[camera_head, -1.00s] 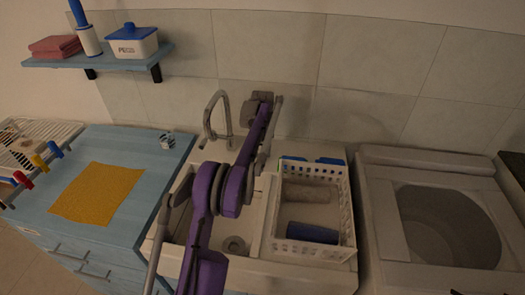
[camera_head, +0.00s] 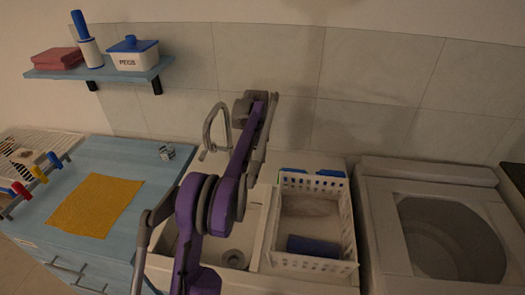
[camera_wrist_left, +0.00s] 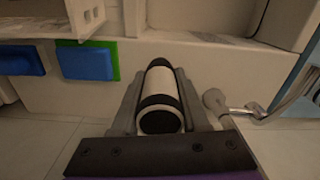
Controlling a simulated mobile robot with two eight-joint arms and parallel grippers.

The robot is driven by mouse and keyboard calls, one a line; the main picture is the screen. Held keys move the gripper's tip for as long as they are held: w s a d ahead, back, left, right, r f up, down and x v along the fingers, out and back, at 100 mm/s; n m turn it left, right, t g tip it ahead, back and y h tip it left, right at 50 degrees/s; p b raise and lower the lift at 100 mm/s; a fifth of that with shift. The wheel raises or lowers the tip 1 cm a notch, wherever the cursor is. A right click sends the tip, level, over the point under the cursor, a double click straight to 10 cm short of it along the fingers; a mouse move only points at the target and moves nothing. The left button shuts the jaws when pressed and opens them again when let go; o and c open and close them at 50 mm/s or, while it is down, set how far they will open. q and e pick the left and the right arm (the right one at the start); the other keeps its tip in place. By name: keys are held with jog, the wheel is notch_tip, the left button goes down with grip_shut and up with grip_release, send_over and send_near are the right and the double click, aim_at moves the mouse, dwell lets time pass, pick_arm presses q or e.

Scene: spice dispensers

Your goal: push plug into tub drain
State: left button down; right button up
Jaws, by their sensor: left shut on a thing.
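My left gripper (camera_wrist_left: 160,78) is shut on a white cylinder with black ends (camera_wrist_left: 160,95), seen in the left wrist view. The cylinder lies between its two grey fingers; I cannot tell from its look whether it is the plug. In the head view my purple left arm reaches over the sink tub (camera_head: 258,215) towards the wall, and the fingers and cylinder are not clear there. The round metal drain (camera_head: 235,258) shows in the tub's floor, right of my arm. My right gripper is not in view.
A tap (camera_head: 216,125) stands behind the tub; it also shows in the wrist view (camera_wrist_left: 235,107). A white basket (camera_head: 352,225) with a blue item (camera_head: 313,246) is to the right. A washing machine (camera_head: 372,225) stands further right, a blue counter (camera_head: 115,158) left.

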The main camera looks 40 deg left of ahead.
pick_arm(q)
jog(key=s+d+f+b, duration=0.3)
jog(key=s+f, duration=0.6)
jog(key=s, duration=0.2)
jog(key=b, duration=0.2)
send_over(234, 263)
notch_tip(234, 263, down, 7)
jog(key=shift+a+f, duration=0.1)
jog(key=shift+f, duration=0.05)
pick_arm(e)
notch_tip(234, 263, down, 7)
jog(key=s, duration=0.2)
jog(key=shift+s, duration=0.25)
pick_arm(q)
jog(key=shift+f, duration=0.1)
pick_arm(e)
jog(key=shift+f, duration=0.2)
pick_arm(q)
jog(key=shift+f+b, duration=2.3)
jog(key=shift+f, duration=0.5)
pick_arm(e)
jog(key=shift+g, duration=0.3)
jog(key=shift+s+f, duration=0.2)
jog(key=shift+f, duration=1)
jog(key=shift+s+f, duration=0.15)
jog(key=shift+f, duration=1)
